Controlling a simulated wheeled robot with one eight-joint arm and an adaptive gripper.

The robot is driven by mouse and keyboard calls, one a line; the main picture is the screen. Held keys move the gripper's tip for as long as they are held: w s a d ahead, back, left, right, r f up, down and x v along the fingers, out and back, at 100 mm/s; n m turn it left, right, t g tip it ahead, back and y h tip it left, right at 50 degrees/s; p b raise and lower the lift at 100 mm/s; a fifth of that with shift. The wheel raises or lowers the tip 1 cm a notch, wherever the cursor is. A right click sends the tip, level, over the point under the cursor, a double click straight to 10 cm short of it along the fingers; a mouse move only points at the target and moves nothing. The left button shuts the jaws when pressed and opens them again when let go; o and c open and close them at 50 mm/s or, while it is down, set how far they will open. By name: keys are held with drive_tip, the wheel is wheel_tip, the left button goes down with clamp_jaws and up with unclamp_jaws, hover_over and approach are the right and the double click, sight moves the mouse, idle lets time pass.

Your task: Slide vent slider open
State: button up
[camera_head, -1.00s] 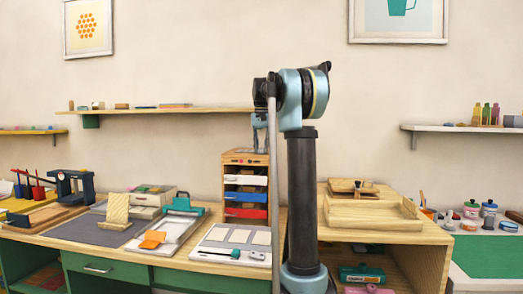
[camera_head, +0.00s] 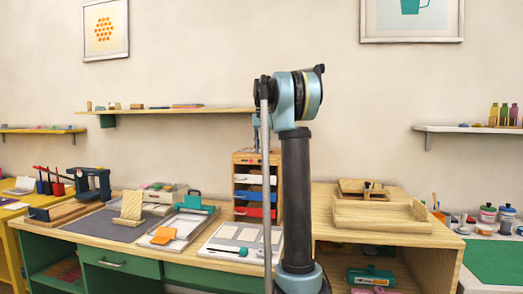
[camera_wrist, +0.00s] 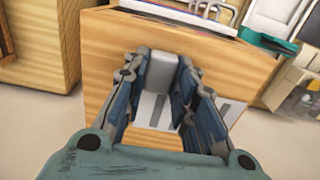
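The wooden drawer unit (camera_head: 241,157) stands on the bench in the head view, with its wooden top (camera_wrist: 104,52) below my gripper in the wrist view. A grey block (camera_wrist: 162,70), which looks like the vent slider's knob, stands between my fingers beside a white plate (camera_wrist: 143,107) with dark slots. My gripper (camera_wrist: 163,66) has its two fingers apart, one on each side of the block. I cannot tell whether they touch it. In the head view my gripper (camera_head: 256,138) is small, just above the drawer unit, partly hidden by my arm.
The drawer unit has white, blue and red drawer fronts. A white board (camera_head: 216,246) and a teal-clipped tray (camera_head: 165,246) lie left of it on the bench. A wooden tray (camera_head: 380,224) sits on the cabinet at right. A wall shelf (camera_head: 187,111) hangs behind.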

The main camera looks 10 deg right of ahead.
drive_tip(key=shift+o, duration=1.4)
wheel_tip(320, 180, up, 12)
